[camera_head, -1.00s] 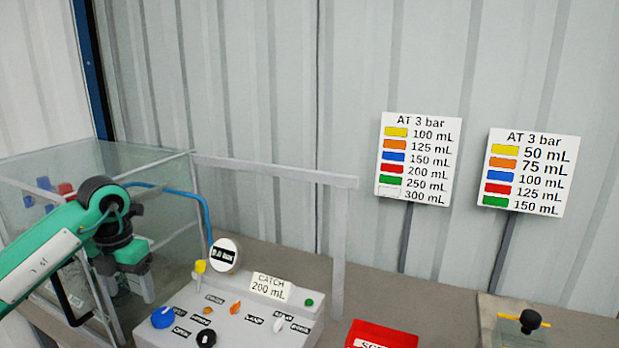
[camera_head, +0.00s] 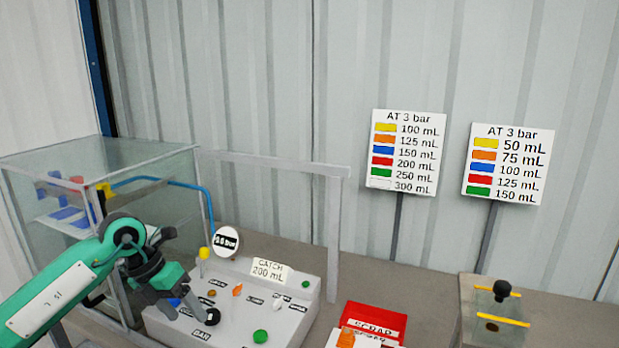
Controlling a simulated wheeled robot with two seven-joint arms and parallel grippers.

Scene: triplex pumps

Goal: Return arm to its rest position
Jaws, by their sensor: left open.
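My left arm comes in from the left in green and grey. Its gripper (camera_head: 178,302) is open, with nothing seen between its fingers. It hangs over the left part of the grey control box (camera_head: 285,322), close to the blue knob (camera_head: 173,302) and the black knob (camera_head: 212,317). The gripper partly hides the blue knob; I cannot tell whether it touches it. My right gripper is not in view.
A glass-walled tank (camera_head: 100,160) with coloured parts stands behind my arm. A grey frame (camera_head: 333,235) rises behind the box. A red scrap tray (camera_head: 375,320) and a block with a black knob (camera_head: 502,290) stand to the right. Two colour charts stand behind the bench.

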